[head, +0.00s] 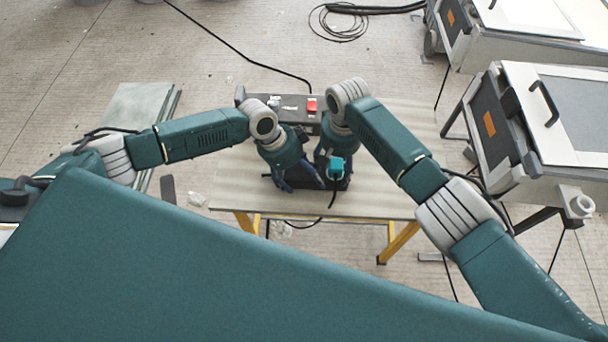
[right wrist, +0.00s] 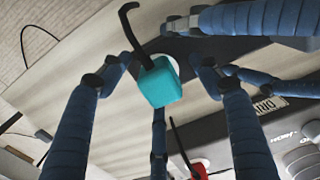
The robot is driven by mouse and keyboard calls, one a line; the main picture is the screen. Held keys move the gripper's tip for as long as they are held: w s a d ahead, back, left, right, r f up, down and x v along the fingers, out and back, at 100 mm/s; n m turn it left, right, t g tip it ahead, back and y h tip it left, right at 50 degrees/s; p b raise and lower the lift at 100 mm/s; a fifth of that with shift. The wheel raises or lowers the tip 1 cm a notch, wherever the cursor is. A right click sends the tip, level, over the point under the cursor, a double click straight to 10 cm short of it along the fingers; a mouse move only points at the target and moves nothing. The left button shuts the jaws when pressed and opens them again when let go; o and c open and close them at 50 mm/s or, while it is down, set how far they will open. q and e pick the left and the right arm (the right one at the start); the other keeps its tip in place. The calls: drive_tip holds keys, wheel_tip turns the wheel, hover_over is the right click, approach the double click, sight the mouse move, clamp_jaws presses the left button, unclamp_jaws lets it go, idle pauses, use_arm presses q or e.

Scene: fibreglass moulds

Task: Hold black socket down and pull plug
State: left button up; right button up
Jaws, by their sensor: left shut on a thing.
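The teal plug (head: 336,167) with its black cord sits over the small black socket (head: 341,184) on the bench. In the right wrist view the plug (right wrist: 162,85) lies between the spread blue fingers of my right gripper (right wrist: 158,75), with gaps on both sides. My right gripper (head: 333,163) is open around it. My left gripper (head: 298,184) is shut on the black socket, from the left side; its blue fingers also enter the right wrist view from the right. The fingers hide much of the socket, and I cannot see how deep the plug sits.
A black box (head: 258,103) with a red switch (head: 312,105) stands just behind the grippers. The pale bench (head: 235,185) on yellow legs is clear at its left and right ends. Cords run off its front and back. Grey machines (head: 540,120) stand to the right.

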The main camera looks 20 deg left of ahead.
sight(336, 163)
wheel_tip(336, 163, up, 12)
idle(0.6)
